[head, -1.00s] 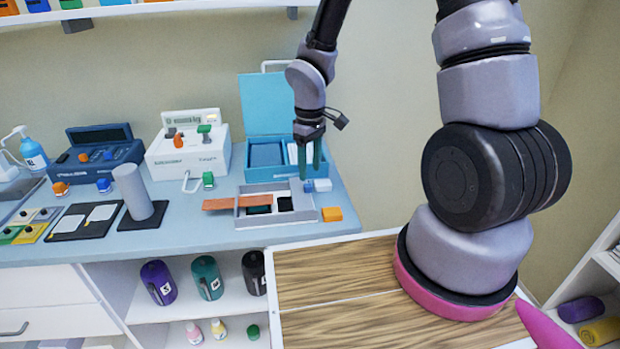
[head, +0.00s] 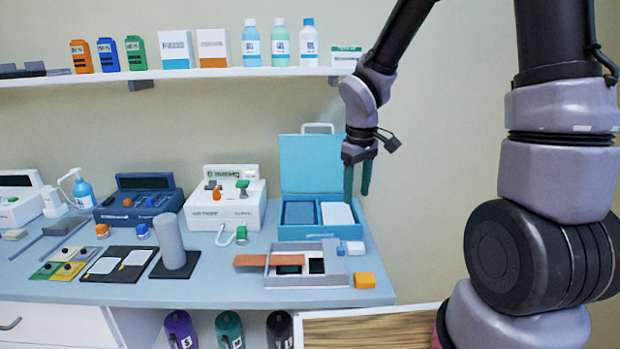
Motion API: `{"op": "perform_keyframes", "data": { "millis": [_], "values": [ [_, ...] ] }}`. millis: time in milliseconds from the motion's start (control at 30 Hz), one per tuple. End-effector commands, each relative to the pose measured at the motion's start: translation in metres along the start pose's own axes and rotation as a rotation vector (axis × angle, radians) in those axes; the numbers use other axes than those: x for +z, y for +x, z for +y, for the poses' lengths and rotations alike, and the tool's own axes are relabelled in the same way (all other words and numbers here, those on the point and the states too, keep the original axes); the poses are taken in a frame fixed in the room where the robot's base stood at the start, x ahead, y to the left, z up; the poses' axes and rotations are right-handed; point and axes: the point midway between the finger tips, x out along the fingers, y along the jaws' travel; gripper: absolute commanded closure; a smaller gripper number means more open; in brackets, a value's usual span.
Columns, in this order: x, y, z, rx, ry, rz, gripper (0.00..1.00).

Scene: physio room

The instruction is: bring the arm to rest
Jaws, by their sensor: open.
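My gripper (head: 357,180) hangs from the arm with its two green fingers pointing down. The fingers are apart and nothing shows between them. It is in the air in front of the right end of an open light-blue case (head: 312,165), which holds a dark blue block and a white block. Below it on the counter are a grey tray (head: 330,262) with a brown sliding lid and an orange block (head: 364,280). I cannot tell the exact height of the fingers above the counter.
A blue-grey counter (head: 215,290) carries a white device (head: 228,205), a dark blue device (head: 138,198), a grey cylinder (head: 172,240) and a pump bottle (head: 80,188). A shelf (head: 170,75) with bottles and boxes runs above. The wall area right of the case is clear.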

Motion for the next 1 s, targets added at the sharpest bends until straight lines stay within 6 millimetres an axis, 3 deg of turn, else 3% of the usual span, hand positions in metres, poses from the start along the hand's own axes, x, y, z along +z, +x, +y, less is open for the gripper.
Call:
{"op": "perform_keyframes", "data": {
  "millis": [33, 200, 500, 733, 1000],
  "values": [
    [0.005, -0.022, 0.009, 0.023, 0.065, 0.033, 0.42],
    [0.032, -0.088, 0.03, 0.058, 0.307, 0.144, 0.42],
    [0.093, -0.186, 0.036, 0.003, 0.701, 0.389, 0.42],
    [0.13, -0.228, 0.025, -0.095, 0.888, 0.54, 0.42],
    [0.14, -0.237, 0.02, -0.134, 0.938, 0.579, 0.42]
  ]
}}
